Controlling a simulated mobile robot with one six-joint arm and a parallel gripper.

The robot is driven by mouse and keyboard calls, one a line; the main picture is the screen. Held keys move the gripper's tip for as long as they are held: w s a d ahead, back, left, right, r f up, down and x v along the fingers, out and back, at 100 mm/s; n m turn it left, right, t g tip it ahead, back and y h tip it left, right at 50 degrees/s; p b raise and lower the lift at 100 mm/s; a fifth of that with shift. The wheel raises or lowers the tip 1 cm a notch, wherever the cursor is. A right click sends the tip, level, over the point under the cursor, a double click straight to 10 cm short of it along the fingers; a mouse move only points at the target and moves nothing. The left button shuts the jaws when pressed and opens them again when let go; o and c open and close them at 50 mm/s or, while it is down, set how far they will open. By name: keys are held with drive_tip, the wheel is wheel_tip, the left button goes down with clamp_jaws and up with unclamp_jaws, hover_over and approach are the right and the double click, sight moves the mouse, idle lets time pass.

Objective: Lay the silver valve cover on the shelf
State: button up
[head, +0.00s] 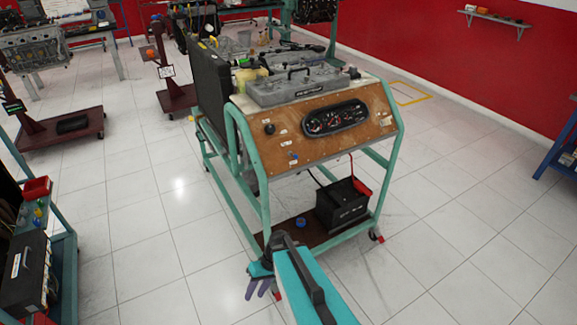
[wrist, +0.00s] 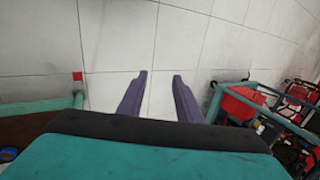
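A silver-grey valve cover (head: 295,88) with a dark handle lies on top of the green-framed engine trainer (head: 385,170), above its brown gauge panel. A small wall shelf (head: 497,19) is on the red wall at the far right, with a few small items on it. My gripper (head: 258,290) is low in front of the trainer, well below the cover and apart from it. In the wrist view my gripper (wrist: 160,76) has its two purple fingers spread with nothing between them, over floor tiles. The valve cover is not in the wrist view.
The trainer's lower board (head: 275,232) holds a black battery (head: 342,205) and a blue roll (head: 301,222). A cart with a red bin (head: 36,189) stands at the left. A blue frame (head: 560,150) is at the right edge. Tiled floor is clear either side of the trainer.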

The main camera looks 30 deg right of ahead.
drive_tip(key=s+a+f+g+h, duration=0.1)
drive_tip(key=s+f+g, duration=0.1)
drive_tip(key=s, duration=0.4)
drive_tip(key=s+a+f+g+h, duration=0.2)
drive_tip(key=s+f, duration=0.2)
drive_tip(key=s, duration=0.3)
drive_tip(key=s+a+f+n+g+h, duration=0.1)
drive_tip(key=s+a+f+g+h, duration=0.1)
drive_tip(key=s, duration=0.4)
drive_tip(key=shift+s+f, duration=0.35)
drive_tip(key=shift+f, duration=0.15)
drive_tip(key=shift+a, duration=0.2)
